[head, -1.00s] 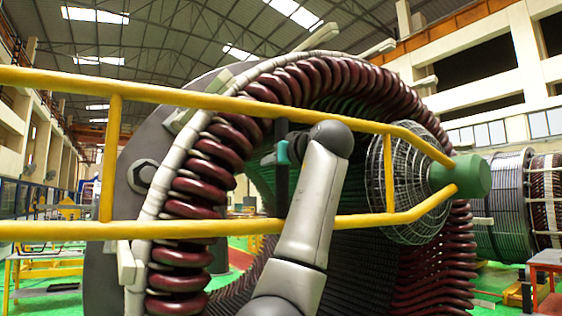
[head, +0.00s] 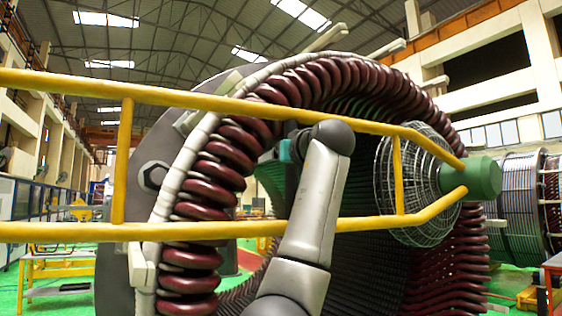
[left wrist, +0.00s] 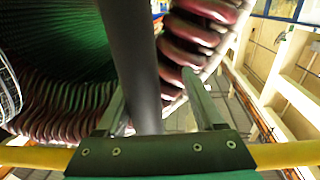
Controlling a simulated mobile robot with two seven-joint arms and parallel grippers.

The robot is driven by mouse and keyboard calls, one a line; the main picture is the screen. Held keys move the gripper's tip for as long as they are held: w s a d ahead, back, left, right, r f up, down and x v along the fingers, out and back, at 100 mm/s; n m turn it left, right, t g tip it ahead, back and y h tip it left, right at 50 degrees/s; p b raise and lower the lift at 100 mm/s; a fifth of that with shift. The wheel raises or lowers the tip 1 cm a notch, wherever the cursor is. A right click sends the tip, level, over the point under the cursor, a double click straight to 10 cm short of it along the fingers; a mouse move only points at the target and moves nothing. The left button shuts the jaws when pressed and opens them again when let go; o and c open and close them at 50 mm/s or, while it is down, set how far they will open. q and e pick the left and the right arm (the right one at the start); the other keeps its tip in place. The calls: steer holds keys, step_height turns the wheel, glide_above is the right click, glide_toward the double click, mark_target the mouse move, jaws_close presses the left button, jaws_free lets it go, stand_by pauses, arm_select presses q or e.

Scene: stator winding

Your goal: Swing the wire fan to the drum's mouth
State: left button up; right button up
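The wire fan (head: 400,190) is a round wire cage with a green hub (head: 484,179) at the right end of a yellow tube frame (head: 60,80). In the head view it overlaps the right side of the drum's open mouth; its exact distance is unclear. The drum (head: 210,180) has dark red coils around its rim. My left gripper (head: 290,150) is largely hidden behind my arm and the frame. In the left wrist view its fingers (left wrist: 156,78) are spread on either side of a dark bar (left wrist: 128,50), with a gap at the right finger. My right gripper is not in view.
The yellow frame's two rails run across the front of the drum. A yellow table (head: 58,275) stands at the lower left on green floor. Another wound cylinder (head: 520,215) lies at the right.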

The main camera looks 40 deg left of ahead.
arm_select(q)
steer(key=shift+f, duration=0.1)
steer(key=b+v, duration=0.5)
steer(key=v, duration=1)
steer(key=shift+d, duration=0.15)
